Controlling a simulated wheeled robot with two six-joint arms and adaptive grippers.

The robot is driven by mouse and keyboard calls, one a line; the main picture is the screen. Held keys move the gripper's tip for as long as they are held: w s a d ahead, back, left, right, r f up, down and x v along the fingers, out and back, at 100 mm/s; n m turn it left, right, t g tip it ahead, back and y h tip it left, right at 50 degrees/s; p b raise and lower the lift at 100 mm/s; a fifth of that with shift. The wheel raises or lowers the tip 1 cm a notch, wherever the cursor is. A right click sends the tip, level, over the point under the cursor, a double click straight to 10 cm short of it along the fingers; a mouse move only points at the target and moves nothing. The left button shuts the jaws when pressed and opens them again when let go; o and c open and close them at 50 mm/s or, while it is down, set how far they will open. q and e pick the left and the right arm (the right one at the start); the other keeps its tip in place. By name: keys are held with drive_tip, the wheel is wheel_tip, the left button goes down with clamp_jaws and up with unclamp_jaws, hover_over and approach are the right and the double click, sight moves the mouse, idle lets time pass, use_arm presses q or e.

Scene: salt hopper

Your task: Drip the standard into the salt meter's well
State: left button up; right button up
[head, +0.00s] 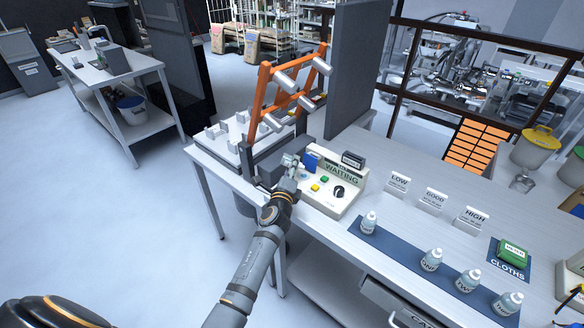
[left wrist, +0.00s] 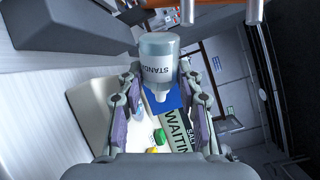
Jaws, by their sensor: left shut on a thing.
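My left gripper (head: 291,162) is at the left end of the salt meter (head: 350,203), whose screen reads WAITING. It is shut on a bottle, mostly hidden by the fingers in the head view. In the left wrist view the bottle (left wrist: 158,62) sits between the fingers of my left gripper (left wrist: 160,95); its label begins STANDA and its nozzle points down the picture. The meter's blue part (head: 310,161) is close beside the gripper; in the wrist view it lies behind the nozzle. The well is hidden, and I cannot tell whether the nozzle is over it. My right gripper is out of view.
Several small white bottles (head: 431,260) stand on a blue mat (head: 395,252). Signs LOW (head: 397,184), GOOD (head: 433,200) and HIGH (head: 470,218) stand behind them. An orange rack (head: 262,92) with grey cylinders rises behind the gripper.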

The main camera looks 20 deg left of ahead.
use_arm(q)
drive_tip(key=n, duration=0.2)
drive_tip(key=r+n, duration=0.1)
drive_tip(key=n, duration=0.2)
drive_tip(key=shift+b, duration=0.4)
wheel_tip(320, 180, up, 3)
drive_tip(key=n+b, duration=0.6)
drive_tip(key=n, duration=0.8)
drive_tip(key=shift+f+n, duration=0.1)
drive_tip(key=shift+n, duration=0.3)
drive_tip(key=shift+r+n+b, duration=0.3)
drive_tip(key=shift+n, duration=0.5)
drive_tip(key=shift+r+n, duration=0.35)
drive_tip(key=shift+n, duration=0.15)
